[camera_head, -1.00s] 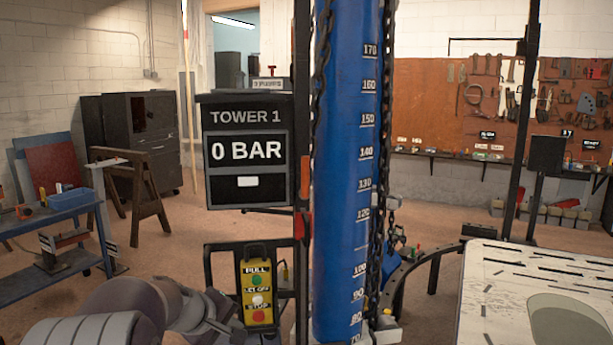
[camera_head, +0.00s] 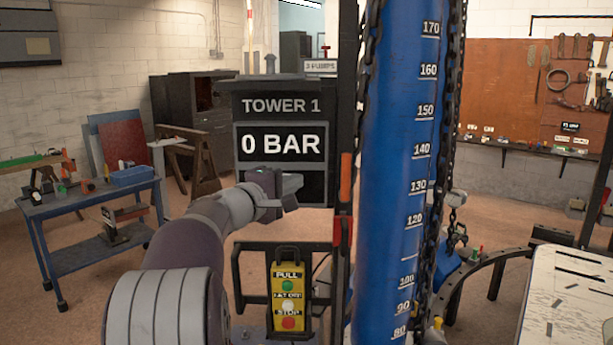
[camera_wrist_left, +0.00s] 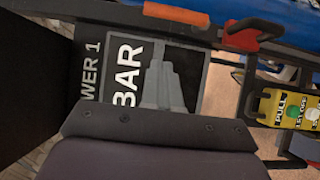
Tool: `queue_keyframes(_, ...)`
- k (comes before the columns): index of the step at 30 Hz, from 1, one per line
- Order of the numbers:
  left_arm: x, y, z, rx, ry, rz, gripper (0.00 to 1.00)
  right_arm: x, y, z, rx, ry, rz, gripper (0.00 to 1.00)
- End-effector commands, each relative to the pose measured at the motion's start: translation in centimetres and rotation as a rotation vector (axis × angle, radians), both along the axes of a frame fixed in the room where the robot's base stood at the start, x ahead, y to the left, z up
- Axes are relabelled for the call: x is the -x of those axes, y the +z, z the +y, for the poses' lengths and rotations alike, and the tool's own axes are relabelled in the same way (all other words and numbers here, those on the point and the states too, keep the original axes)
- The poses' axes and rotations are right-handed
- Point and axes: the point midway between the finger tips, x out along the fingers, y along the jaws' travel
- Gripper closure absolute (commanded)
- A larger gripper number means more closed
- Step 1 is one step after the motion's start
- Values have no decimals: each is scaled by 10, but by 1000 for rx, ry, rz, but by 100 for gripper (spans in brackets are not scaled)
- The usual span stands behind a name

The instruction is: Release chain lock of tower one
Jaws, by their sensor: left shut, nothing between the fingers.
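Tower one is the blue column (camera_head: 400,170) with a scale, and dark chains (camera_head: 449,130) hang along it. Its display box (camera_head: 281,110) reads TOWER 1, 0 BAR. On the dark upright beside the column are an orange handle (camera_head: 346,178) and a red piece (camera_head: 340,232) below it. The orange handle (camera_wrist_left: 176,14) and red piece (camera_wrist_left: 250,35) also show in the left wrist view. I cannot tell which is the chain lock. My left gripper (camera_head: 292,186) is shut and empty in front of the display's lower part, left of and apart from the orange handle. My right gripper is not in view.
A yellow control box (camera_head: 288,297) with PULL and STOP buttons hangs below the display on a dark frame. A blue workbench (camera_head: 92,200) stands at the left. A pale perforated table (camera_head: 565,300) and curved dark rail (camera_head: 470,262) are at the right.

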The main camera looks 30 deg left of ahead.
Motion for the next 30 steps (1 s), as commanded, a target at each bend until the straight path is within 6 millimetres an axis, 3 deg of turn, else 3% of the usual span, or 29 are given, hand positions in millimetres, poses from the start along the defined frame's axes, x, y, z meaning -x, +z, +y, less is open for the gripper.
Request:
queue_keyframes(3,-25,6,-2,2,-3,3,100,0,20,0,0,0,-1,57)
queue_keyframes(12,-87,5,-9,3,-3,3,100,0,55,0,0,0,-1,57)
queue_keyframes(19,-105,2,-30,0,0,2,100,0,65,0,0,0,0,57)
queue_keyframes(30,-108,0,-33,0,1,2,100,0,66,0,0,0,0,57)
